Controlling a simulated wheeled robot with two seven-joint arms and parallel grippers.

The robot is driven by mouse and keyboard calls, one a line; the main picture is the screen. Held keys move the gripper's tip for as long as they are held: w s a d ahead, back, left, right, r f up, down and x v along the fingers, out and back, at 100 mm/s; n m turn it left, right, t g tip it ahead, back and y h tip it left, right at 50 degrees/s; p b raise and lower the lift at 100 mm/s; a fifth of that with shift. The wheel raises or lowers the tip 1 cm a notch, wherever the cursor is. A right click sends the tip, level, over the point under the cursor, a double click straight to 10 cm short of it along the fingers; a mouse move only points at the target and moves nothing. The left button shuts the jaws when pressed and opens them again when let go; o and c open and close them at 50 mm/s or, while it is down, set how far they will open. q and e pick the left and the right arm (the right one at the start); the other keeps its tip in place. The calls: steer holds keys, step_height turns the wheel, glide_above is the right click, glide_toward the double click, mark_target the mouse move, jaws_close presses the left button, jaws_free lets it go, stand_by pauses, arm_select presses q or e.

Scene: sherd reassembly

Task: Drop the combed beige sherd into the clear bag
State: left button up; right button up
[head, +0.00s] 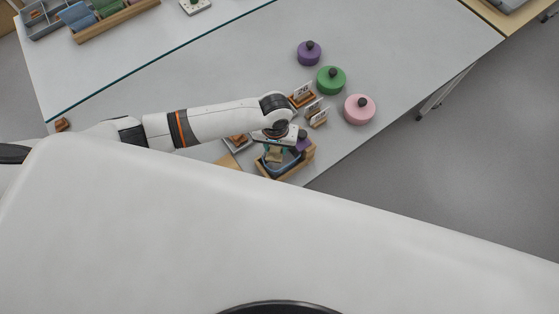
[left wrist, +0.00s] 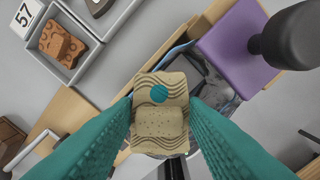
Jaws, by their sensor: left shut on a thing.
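The combed beige sherd (left wrist: 160,122) shows in the left wrist view, with wavy grooves, a speckled patch and a round teal dot. My left gripper (left wrist: 161,103) has its teal fingers shut on it from both sides. In the head view the sherd (head: 273,156) hangs below the gripper, over the wooden frame (head: 296,168). The clear bag (left wrist: 187,60) lies beneath and behind the sherd in the left wrist view, partly hidden, with dark pieces visible in it. My right gripper is not in view.
A purple block (left wrist: 232,42) with a dark knob stands beside the bag. A grey tray (left wrist: 84,68) holds brown sherds, near a "57" card (left wrist: 26,17). Purple (head: 308,54), green (head: 330,81) and pink (head: 359,110) lidded round things stand farther back on the table.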

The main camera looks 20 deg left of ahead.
arm_select(q)
steer(key=o, duration=1)
steer(key=shift+o, duration=0.2)
step_height(320, 180, up, 12)
steer(key=shift+b, duration=0.4)
